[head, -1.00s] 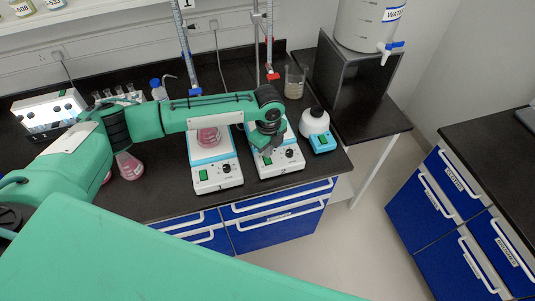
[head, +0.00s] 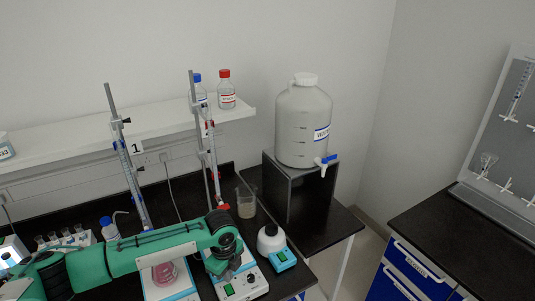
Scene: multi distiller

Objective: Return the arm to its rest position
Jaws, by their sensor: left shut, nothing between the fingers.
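My left arm, green with dark joints, reaches in from the lower left across the bench. Its wrist bends down over the right of two white magnetic stirrers (head: 240,288). My left gripper (head: 216,264) points down beside that stirrer; it is shut and empty, and small and partly shaded by the wrist. The left stirrer (head: 172,293) bears a flask with pink liquid (head: 166,272), partly behind the arm. My right gripper is not in view.
Two burette stands rise behind the arm, with burettes (head: 133,185) and (head: 211,165). A beaker (head: 246,202), a white bottle-like device (head: 271,240) and a blue-capped wash bottle (head: 109,230) stand nearby. A large water carboy (head: 303,120) sits on a dark stand (head: 283,185) at right.

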